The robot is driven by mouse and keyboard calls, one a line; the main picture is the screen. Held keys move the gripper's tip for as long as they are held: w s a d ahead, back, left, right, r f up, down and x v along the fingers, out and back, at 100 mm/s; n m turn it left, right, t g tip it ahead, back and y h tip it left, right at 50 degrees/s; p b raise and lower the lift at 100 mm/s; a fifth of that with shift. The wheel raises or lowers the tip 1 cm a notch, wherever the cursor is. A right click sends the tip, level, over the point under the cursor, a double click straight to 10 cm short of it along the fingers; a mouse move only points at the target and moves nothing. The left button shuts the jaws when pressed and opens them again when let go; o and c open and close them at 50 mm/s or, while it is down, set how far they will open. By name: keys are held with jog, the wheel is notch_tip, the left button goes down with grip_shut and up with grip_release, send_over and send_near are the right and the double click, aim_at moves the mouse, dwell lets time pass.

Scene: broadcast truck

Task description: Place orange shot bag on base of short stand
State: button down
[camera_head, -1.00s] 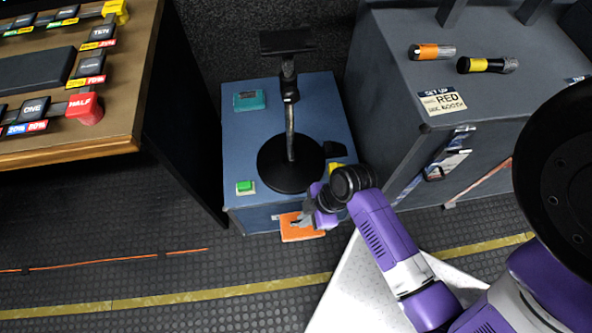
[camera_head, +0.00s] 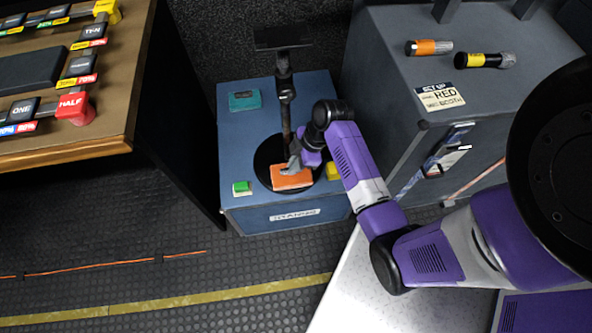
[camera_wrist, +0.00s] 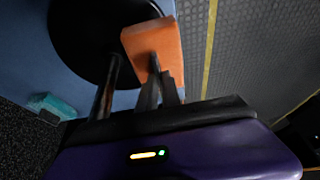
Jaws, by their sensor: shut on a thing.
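The orange shot bag (camera_head: 291,179) is in my gripper (camera_head: 292,166), over the front part of the round black base (camera_head: 265,160) of the short stand. My gripper is shut on the bag; in the wrist view the fingers (camera_wrist: 158,90) grip the orange bag (camera_wrist: 155,45), which overlaps the black base (camera_wrist: 85,35). I cannot tell whether the bag touches the base or hangs just above it. The stand's post (camera_head: 285,105) rises behind the gripper to a dark flat top (camera_head: 283,37).
The stand is on a blue case (camera_head: 235,125). Also on it are a teal block (camera_head: 244,100), a green block (camera_head: 241,187) and a yellow block (camera_head: 333,171). A grey case (camera_head: 400,75) with two cylinders stands at right. A wooden desk (camera_head: 70,150) is at left.

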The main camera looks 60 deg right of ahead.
jog(key=shift+w+d+r, duration=0.1)
jog(key=shift+w+d, duration=0.25)
jog(key=shift+d, duration=0.1)
jog(key=shift+d+f+b, duration=0.1)
jog(key=shift+f+b, duration=0.4)
jog(key=shift+f, duration=1.25)
jog(key=shift+f, duration=0.1)
jog(key=c, duration=1.5)
grip_release()
jog(key=shift+c, duration=0.2)
